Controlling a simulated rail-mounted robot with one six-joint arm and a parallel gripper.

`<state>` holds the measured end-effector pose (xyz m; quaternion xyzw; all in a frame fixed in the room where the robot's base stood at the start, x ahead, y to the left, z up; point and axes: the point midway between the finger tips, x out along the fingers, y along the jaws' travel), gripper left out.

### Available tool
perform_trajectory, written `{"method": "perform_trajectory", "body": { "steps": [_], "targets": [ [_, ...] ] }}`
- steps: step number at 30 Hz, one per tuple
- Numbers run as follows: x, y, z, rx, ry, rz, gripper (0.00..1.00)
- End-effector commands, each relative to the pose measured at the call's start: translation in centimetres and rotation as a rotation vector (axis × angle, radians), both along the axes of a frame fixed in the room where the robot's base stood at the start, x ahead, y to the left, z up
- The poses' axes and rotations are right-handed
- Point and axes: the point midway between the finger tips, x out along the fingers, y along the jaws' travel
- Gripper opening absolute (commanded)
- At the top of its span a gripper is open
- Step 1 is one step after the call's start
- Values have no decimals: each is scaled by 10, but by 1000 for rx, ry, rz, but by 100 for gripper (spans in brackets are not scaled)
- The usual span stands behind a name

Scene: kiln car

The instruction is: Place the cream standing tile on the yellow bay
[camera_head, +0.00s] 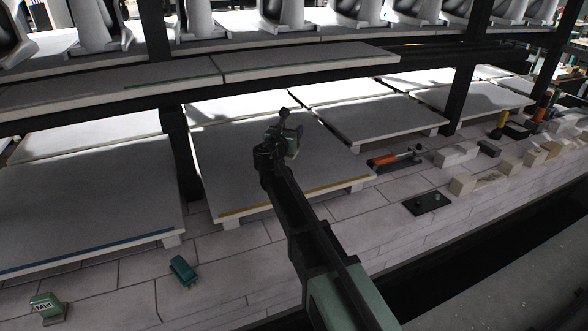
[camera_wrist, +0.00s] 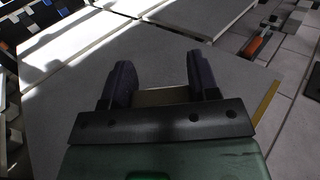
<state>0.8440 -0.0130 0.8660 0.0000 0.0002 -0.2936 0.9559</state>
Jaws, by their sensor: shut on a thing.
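My gripper (camera_wrist: 162,82) is shut on the cream standing tile (camera_wrist: 160,97), whose pale edge shows between the two dark fingers in the wrist view. Most of the tile is hidden by the gripper. I cannot tell whether the tile touches the slab.
A slab with a blue strip (camera_head: 80,200) lies left. Upper shelf slabs (camera_head: 300,62) overhang behind, and a dark post (camera_head: 180,155) stands between the bays. An orange-handled tool (camera_head: 390,159), a dark plate (camera_head: 427,202) and several bricks lie right. The yellow bay's visible top looks clear.

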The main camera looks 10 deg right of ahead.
Motion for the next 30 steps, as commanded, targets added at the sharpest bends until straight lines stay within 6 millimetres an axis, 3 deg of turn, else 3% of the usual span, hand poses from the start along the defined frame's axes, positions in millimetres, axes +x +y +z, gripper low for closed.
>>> {"method": "perform_trajectory", "body": {
  "steps": [6,14,20,25,30],
  "targets": [
    [6,-9,-4,0,0,-6,10],
    [6,-9,-64,0,0,-6,10],
    [6,-9,-68,0,0,-6,10],
    [6,-9,-102,0,0,-6,10],
    [6,-9,-100,0,0,-6,10]
  ]
}}
